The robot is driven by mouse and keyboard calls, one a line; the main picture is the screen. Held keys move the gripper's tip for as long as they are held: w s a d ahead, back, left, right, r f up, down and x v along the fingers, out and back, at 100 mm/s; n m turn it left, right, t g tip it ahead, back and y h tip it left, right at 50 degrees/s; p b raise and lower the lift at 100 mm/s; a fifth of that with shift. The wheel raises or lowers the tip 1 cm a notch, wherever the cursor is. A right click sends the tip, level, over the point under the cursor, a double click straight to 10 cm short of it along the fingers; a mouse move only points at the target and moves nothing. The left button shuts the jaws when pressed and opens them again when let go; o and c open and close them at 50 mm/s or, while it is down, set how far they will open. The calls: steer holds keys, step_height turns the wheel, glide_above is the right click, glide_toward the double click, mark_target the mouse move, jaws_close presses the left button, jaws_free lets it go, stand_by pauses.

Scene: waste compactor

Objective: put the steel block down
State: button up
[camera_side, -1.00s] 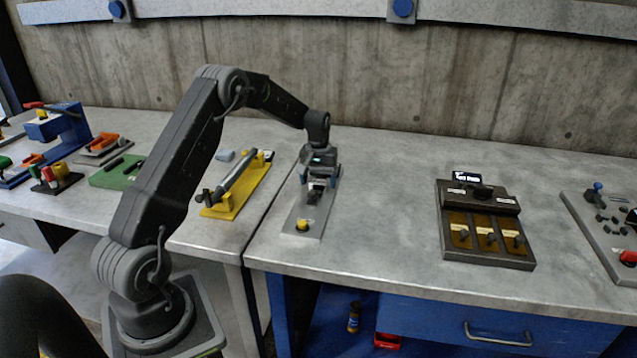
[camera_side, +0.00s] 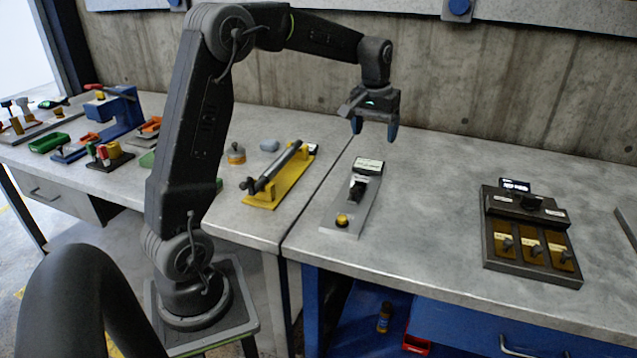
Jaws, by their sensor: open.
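My gripper (camera_side: 375,129) is raised above the right table, its two blue-tipped fingers apart and pointing down. I see nothing between the fingers. Below it and slightly towards the front lies a grey plate (camera_side: 346,212) with a small display, a black knob and a yellow button; the gripper is clear of it. A small pale grey, rounded block (camera_side: 270,145) lies on the left table, behind a yellow fixture. I cannot tell whether it is the steel block, and no other piece is clearly a steel block.
The yellow fixture (camera_side: 283,184) carries a grey bar near the table seam. A dark panel (camera_side: 530,240) with several levers stands at the right. The right table is bare between panel and grey plate. A blue press (camera_side: 120,112) and coloured parts stand far left. A concrete wall is behind.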

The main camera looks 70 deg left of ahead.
steer(key=s+d+r+m+t, duration=0.2)
steer(key=s+d+r+m, duration=0.3)
steer(key=s+d, duration=0.75)
steer(key=s+d+f+m+t, duration=0.1)
steer(key=s+d+f+t, duration=0.1)
steer(key=s+d, duration=0.5)
steer(key=s+f, duration=0.1)
steer(key=s, duration=0.3)
steer(key=shift+s+m+h, duration=0.3)
steer(key=shift+s+m, duration=0.1)
